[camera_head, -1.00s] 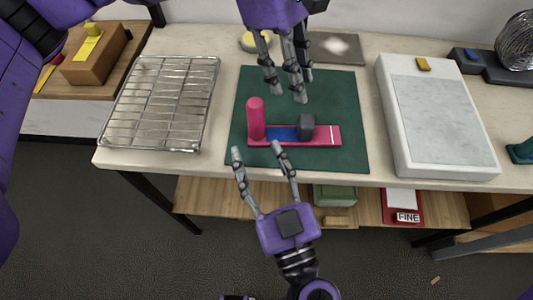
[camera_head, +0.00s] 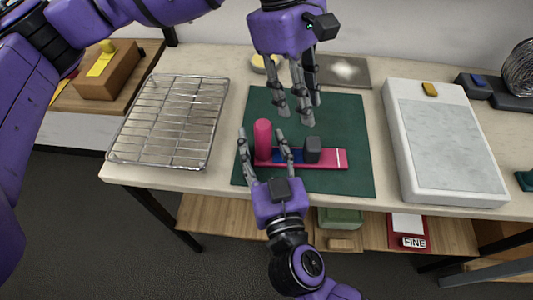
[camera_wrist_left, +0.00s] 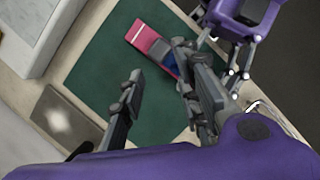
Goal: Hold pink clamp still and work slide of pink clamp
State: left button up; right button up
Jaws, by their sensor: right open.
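The pink clamp (camera_head: 326,158) lies flat on a dark green mat (camera_head: 352,120). It has an upright pink post (camera_head: 263,140) at its left end, a blue strip, and a dark grey slide block (camera_head: 313,149) toward the right. My right gripper (camera_head: 261,133) reaches in from the front, open, with one finger on each side of the post; I cannot tell whether they touch it. My left gripper (camera_head: 295,120) hangs open and empty, behind and above the clamp. In the left wrist view, the clamp (camera_wrist_left: 141,34) shows partly hidden beyond my left fingers (camera_wrist_left: 156,72).
A wire rack (camera_head: 170,120) stands left of the mat. A white slab-topped block (camera_head: 447,150) stands to the right. A grey plate (camera_head: 343,72) and a yellow round item (camera_head: 263,64) lie behind. A shelf (camera_head: 290,225) runs below the table's front edge.

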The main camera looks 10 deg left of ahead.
grip_shut()
pick_arm(q)
jog(key=o, duration=0.3)
jog(key=shift+d+r, duration=0.2)
jog(key=shift+d, duration=0.05)
jog(key=m+g+y, duration=0.1)
jog(key=m+y, duration=0.1)
jog(key=m, duration=0.4)
send_near(314, 140)
notch_tip(314, 140, up, 2)
jog(key=w+d, duration=0.1)
jog(key=d, duration=0.1)
jog(key=s+f+m, duration=0.1)
jog(key=f, duration=0.2)
jog(key=s+f+m, duration=0.1)
jog(key=f, duration=0.3)
jog(key=s+a+f+m+g, duration=0.1)
jog(key=f, duration=0.3)
jog(key=shift+s+f+m+y, duration=0.15)
jog(key=shift+s+m+y, duration=0.15)
jog(key=shift+s+y, duration=0.1)
